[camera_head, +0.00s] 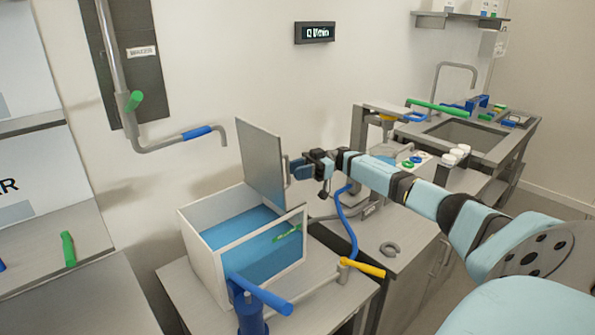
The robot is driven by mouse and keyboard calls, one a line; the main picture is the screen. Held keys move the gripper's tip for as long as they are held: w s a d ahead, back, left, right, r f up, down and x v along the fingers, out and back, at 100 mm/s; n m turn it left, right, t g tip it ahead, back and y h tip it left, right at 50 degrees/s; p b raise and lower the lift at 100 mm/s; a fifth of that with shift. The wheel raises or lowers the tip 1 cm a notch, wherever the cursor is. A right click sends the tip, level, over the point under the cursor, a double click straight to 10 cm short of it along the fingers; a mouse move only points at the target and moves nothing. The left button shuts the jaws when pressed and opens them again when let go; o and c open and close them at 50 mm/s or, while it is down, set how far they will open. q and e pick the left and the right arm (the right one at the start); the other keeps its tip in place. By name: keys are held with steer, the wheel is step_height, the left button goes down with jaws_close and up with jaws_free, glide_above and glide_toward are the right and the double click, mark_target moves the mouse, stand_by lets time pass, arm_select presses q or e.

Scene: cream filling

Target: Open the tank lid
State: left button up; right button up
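The white tank (205,258) stands on a low table and has blue liquid inside. Its grey lid (262,155) is tilted up, close to upright, on the tank's far side. My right gripper (292,170) is at the lid's right edge, beside a small handle there. It looks to be touching or very near it. The fingers are too small and hidden to tell whether they are closed on it. My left gripper does not show.
A pipe with a blue sleeve (197,132) hangs at the wall. A sink (465,135) is at the back right.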

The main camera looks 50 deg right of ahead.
stand_by(0.3)
steer(key=b+v, duration=0.3)
steer(key=v, duration=1)
steer(key=shift+d+b, duration=0.35)
steer(key=shift+d, duration=0.05)
